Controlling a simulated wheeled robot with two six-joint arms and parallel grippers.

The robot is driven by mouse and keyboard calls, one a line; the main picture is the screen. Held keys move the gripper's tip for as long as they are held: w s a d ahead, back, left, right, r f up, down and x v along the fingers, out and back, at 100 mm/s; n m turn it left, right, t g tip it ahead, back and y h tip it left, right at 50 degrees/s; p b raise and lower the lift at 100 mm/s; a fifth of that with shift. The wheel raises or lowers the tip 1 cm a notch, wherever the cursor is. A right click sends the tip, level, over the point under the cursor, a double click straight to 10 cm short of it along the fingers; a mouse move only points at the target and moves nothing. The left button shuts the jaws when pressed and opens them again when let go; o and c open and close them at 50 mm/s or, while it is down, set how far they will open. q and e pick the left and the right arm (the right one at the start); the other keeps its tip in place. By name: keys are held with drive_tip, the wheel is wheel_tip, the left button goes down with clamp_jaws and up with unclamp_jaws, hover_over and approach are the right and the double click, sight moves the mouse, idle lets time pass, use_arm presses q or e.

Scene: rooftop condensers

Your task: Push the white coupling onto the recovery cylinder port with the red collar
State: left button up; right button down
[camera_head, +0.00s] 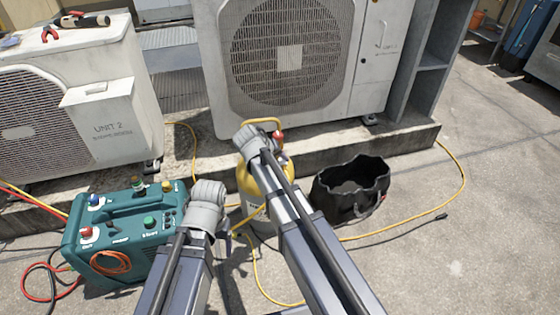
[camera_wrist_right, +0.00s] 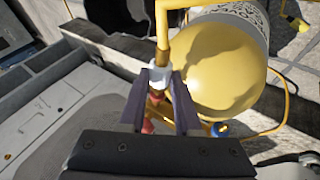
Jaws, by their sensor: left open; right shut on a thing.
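The yellow-topped recovery cylinder (camera_head: 248,183) stands on the roof, partly covered by my right arm; its rounded yellow top fills much of the right wrist view (camera_wrist_right: 225,75). In that view my right gripper (camera_wrist_right: 161,78) is shut on the white coupling (camera_wrist_right: 158,72), beside the cylinder's yellow pipe handle. Red parts (camera_wrist_right: 148,126) show between and below the fingers; I cannot tell whether the coupling touches the red-collared port. A red part (camera_head: 278,137) also shows by the cylinder top in the head view. My left gripper (camera_head: 227,240) is open, low beside the cylinder and mostly hidden by its wrist.
A teal recovery machine (camera_head: 118,235) stands at left. A black open bag (camera_head: 350,190) sits right of the cylinder. Condenser units (camera_head: 290,60) stand behind on a concrete curb. Yellow hoses (camera_head: 400,232) lie across the roof. The floor at right is mostly clear.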

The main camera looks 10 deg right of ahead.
drive_tip(key=shift+w+d, duration=0.1)
drive_tip(key=shift+w, duration=0.85)
idle(1.3)
drive_tip(key=c, duration=0.5)
unclamp_jaws()
drive_tip(key=shift+s, duration=0.15)
drive_tip(key=s, duration=0.7)
drive_tip(key=shift+s+a, duration=0.15)
drive_tip(key=shift+a, duration=0.15)
drive_tip(key=s+a+r+n+g+y+p, duration=0.25)
drive_tip(key=s+a+p, duration=0.3)
drive_tip(key=s, duration=0.45)
drive_tip(key=s+a+r+n+g+y+p, duration=0.1)
drive_tip(key=s+a+r+g+y+p, duration=0.15)
drive_tip(key=s+a+p, duration=0.6)
drive_tip(key=r+p, duration=1.1)
drive_tip(key=r, duration=0.1)
drive_tip(key=d+r+p, duration=0.1)
drive_tip(key=r+p, duration=0.9)
drive_tip(key=r, duration=0.3)
drive_tip(key=d+r+p, duration=0.1)
drive_tip(key=r+p, duration=1)
drive_tip(key=r, duration=0.1)
drive_tip(key=shift+s+d+r+p, duration=0.1)
drive_tip(key=shift+s+r+p, duration=0.05)
drive_tip(key=shift+s+p, duration=0.15)
